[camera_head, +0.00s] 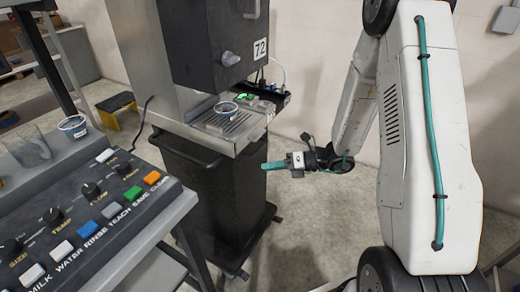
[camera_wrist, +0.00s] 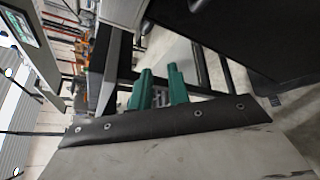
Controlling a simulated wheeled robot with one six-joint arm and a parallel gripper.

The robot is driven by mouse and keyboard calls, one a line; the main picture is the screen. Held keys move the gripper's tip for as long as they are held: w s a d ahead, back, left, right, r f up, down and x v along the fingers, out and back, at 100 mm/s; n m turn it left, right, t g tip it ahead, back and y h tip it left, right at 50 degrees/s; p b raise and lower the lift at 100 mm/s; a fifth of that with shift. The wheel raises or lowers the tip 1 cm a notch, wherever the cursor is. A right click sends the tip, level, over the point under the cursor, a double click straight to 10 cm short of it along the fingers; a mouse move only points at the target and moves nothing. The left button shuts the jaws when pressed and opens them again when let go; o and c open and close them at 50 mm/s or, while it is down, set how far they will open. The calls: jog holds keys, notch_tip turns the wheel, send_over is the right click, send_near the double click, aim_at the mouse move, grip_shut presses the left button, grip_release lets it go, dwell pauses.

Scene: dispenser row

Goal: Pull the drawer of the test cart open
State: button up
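The test cart (camera_head: 215,195) is a black cabinet on casters, with a steel-topped dispenser above it. A black bar handle (camera_head: 185,153) runs along its upper left face. I see no gap of an open drawer there, but the drawer's outline is too dark to make out. My gripper (camera_head: 267,165) is to the right of the cart, with its teal fingers pointing left toward the cart's right edge and away from the handle. In the wrist view the two teal fingers (camera_wrist: 158,88) stand apart with nothing between them. A dark panel (camera_wrist: 225,35) fills the upper right there.
A control panel with knobs and coloured buttons (camera_head: 90,215) fills the lower left. A cup (camera_head: 228,108) sits on the drip tray of the dispenser marked 72. A yellow step stool (camera_head: 118,112) stands behind. The floor (camera_head: 310,220) right of the cart is clear.

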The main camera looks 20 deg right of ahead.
aim_at(260, 149)
jog(key=w+d+f+m+t+h, duration=0.25)
jog(key=w+d+m+t, duration=0.45)
jog(key=m, duration=0.6)
jog(key=shift+g+h, duration=0.45)
jog(key=shift+g, duration=0.05)
jog(key=x, duration=0.9)
jog(key=shift+s+a+r, duration=0.1)
jog(key=shift+a+r, duration=0.05)
jog(key=shift+r, duration=0.15)
grip_shut()
